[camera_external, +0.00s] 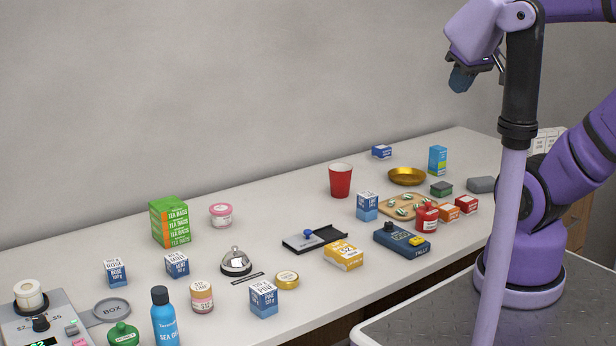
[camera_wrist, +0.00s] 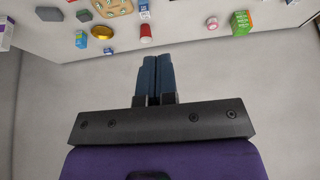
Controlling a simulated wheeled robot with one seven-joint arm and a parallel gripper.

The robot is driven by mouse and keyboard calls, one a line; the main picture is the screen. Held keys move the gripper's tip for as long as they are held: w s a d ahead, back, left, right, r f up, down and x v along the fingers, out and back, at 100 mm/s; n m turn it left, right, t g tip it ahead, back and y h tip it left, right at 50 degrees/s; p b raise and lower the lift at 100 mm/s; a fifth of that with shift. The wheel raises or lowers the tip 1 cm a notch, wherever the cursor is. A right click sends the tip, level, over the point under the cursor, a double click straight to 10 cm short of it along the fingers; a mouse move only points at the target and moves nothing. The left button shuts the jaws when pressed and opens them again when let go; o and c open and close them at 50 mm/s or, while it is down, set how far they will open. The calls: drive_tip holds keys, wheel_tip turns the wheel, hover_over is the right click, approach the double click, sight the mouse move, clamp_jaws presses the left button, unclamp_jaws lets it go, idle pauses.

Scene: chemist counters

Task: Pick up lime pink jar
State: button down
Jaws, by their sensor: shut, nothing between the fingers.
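A small jar with a pink lid (camera_external: 221,215) stands upright on the counter, right of the green tea box. It also shows at the top of the wrist view as a pink-lidded jar (camera_wrist: 212,23). A second jar with pinkish contents and a cream lid (camera_external: 202,297) stands nearer the front edge. I cannot read which label says lime. My gripper (camera_external: 462,78) is raised high above the counter's right end, far from both jars. Its blue fingers (camera_wrist: 155,76) are together and empty.
The green tea box (camera_external: 170,222), red cup (camera_external: 340,181), bell (camera_external: 236,262), black tray (camera_external: 315,238) and gold dish (camera_external: 407,176) stand on the counter. A blue bottle (camera_external: 165,318) is at the front left. Bare counter lies between the pink-lidded jar and the cup.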

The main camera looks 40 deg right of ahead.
drive_tip(key=shift+c, duration=2.2)
unclamp_jaws()
drive_tip(key=shift+w, duration=0.1)
